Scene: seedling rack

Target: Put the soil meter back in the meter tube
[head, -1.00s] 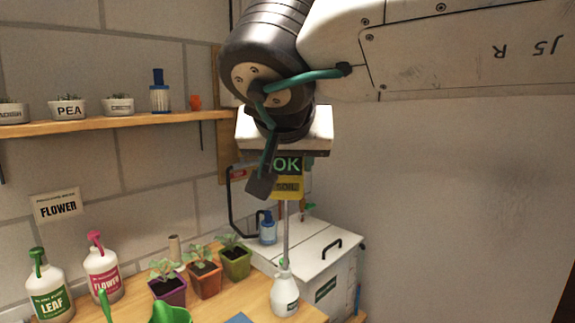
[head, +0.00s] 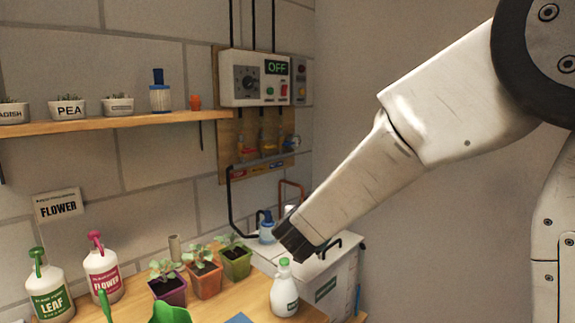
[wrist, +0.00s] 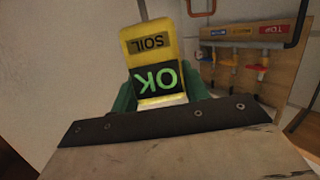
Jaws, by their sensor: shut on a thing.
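The soil meter (wrist: 150,42) is yellow, with a SOIL label and a dark display reading OK in green. In the wrist view it appears upside down, between the green fingers of my gripper (wrist: 160,92), which is shut on it. The meter's probe is out of sight there. In the head view the meter and my fingers are hidden behind my arm, whose dark-edged end is over the right end of the bench. A narrow tan tube (head: 174,247), probably the meter tube, stands upright behind the potted seedlings; I see nothing sticking out of it.
Purple (head: 169,291), orange (head: 205,282) and green (head: 237,264) seedling pots stand before the tube. A white bottle (head: 285,294) stands at the bench front. LEAF (head: 51,299) and FLOWER (head: 103,281) bottles stand left. Valves (wrist: 225,70) and a control box (head: 240,78) are on the wall.

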